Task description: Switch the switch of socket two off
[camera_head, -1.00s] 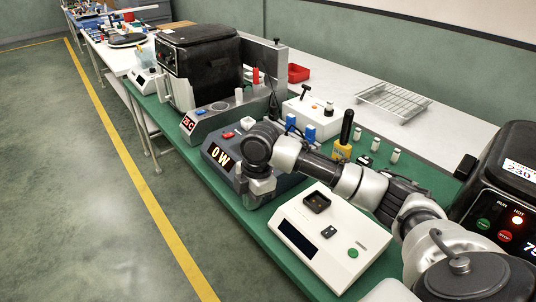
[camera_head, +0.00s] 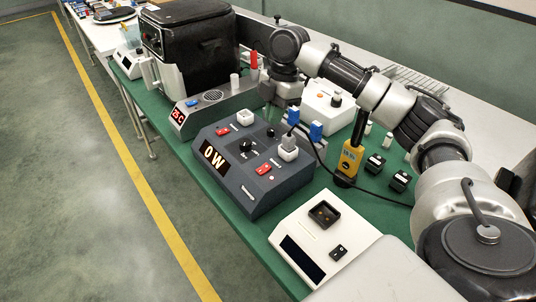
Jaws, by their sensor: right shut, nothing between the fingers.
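The dark grey power box (camera_head: 225,185) stands on the green bench top with its display reading 0 W. It has two white sockets, each with a red rocker switch. The far socket (camera_head: 245,117) is empty, with its switch (camera_head: 222,131) beside it. The near socket (camera_head: 288,154) has a grey plug (camera_head: 290,139) in it, with its switch (camera_head: 263,169) to the left. The labels and rocker tilts are too small to read. My right gripper (camera_head: 271,112) is shut and empty, pointing down behind the box, apart from both switches. My left gripper is out of view.
A white scale-like device (camera_head: 330,235) stands in front at the right. A yellow meter (camera_head: 350,158), blue connectors (camera_head: 316,131) and a black cable lie behind the box. A black oven-like unit (camera_head: 200,45) stands at the back left. Space above the box is clear.

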